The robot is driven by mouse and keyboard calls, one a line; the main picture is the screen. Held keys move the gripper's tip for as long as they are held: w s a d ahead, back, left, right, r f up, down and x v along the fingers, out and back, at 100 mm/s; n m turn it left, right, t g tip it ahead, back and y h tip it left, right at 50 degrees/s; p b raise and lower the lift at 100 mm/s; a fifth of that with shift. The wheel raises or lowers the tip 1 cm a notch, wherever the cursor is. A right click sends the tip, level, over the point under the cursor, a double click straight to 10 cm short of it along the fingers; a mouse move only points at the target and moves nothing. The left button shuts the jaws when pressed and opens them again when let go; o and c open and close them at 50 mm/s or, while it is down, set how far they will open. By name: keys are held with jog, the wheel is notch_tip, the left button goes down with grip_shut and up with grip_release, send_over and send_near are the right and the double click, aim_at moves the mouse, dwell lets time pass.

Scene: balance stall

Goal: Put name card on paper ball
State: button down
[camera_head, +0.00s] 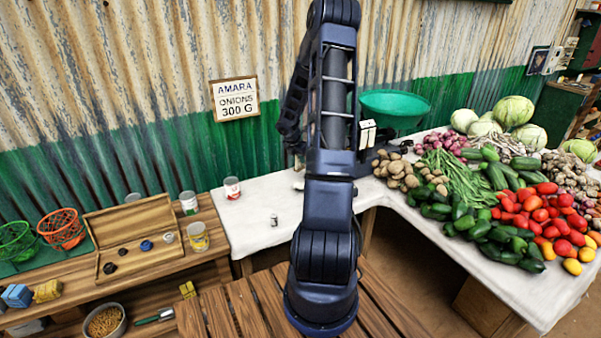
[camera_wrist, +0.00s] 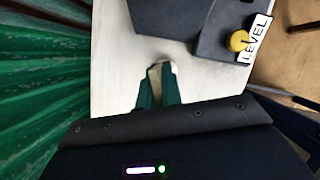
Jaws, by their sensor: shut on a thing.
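My gripper (camera_wrist: 159,88) has its two green fingers shut on a small tan-and-white thing (camera_wrist: 160,72), seen nearly end-on in the wrist view. It may be the name card, but its face does not show. The held thing is over or near the white cloth-covered tabletop. In the head view my own arm hides the gripper and what it holds. I cannot make out the paper ball for sure in either view.
A dark block-like body (camera_wrist: 205,28) with a yellow knob (camera_wrist: 238,41) and a "LEVEL" label (camera_wrist: 254,40) stands close by. A green pan (camera_head: 395,103) and heaped vegetables (camera_head: 545,215) are on the right. A red-and-white can (camera_head: 232,188) and small metal piece (camera_head: 274,220) stand left.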

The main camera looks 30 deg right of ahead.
aim_at(296, 158)
jog(key=shift+f, duration=3.55)
jog(key=c, duration=1.6)
grip_release()
jog(key=shift+f, duration=0.1)
jog(key=shift+o, duration=0.2)
jog(key=v, duration=1.2)
jog(key=shift+r, duration=0.25)
jog(key=s+a+r+m, duration=0.5)
jog(key=s+r, duration=0.2)
jog(key=r, duration=0.3)
jog(key=s+a+r+m, duration=0.4)
jog(key=s+r+m, duration=0.2)
jog(key=r, duration=0.4)
jog(key=s+a+r+m+t+y, duration=0.1)
jog(key=s+a+r+m, duration=0.1)
jog(key=s+a+m, duration=0.2)
jog(key=s+a+r+m+t+y, duration=0.1)
jog(key=s+a+r+m, duration=0.2)
jog(key=s, duration=0.8)
jog(key=s+a+r+m+y, duration=0.2)
jog(key=s+a+m, duration=0.2)
jog(key=s, duration=0.3)
jog(key=shift+s+a+r+m+t, duration=0.3)
jog(key=shift+a+r+t, duration=0.1)
jog(key=shift+a, duration=0.3)
